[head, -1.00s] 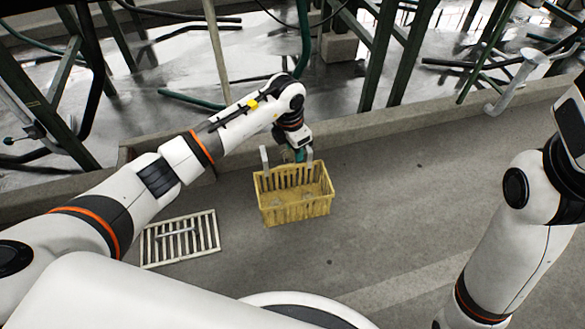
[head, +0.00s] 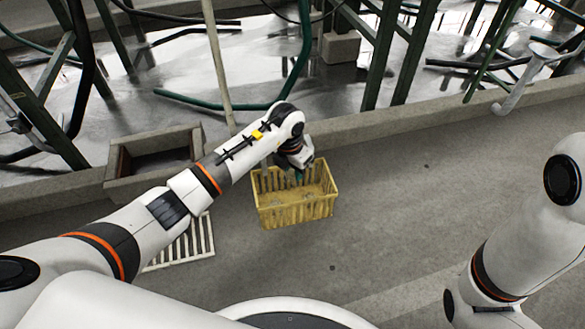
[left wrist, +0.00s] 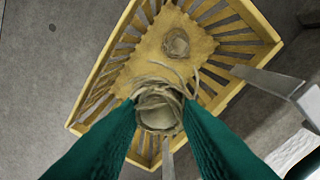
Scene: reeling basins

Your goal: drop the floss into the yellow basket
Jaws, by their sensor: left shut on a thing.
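The yellow basket (head: 296,212) is a slatted, open-topped box on the grey floor in the middle of the head view. My left gripper (head: 298,177) is over the back part of its opening, with its tips near the rim level. In the left wrist view the green fingers (left wrist: 158,112) are shut on a beige coil of floss (left wrist: 160,103) with loose strands, over the basket (left wrist: 85,98). Another small beige coil (left wrist: 176,43) lies on the basket floor. In the head view the held floss is hard to make out. My right gripper is out of view.
A white slatted rack (head: 186,244) lies left of the basket, partly behind my left arm. A stone trough (head: 152,143) and a low kerb (head: 400,124) stand behind. The floor right of the basket is clear.

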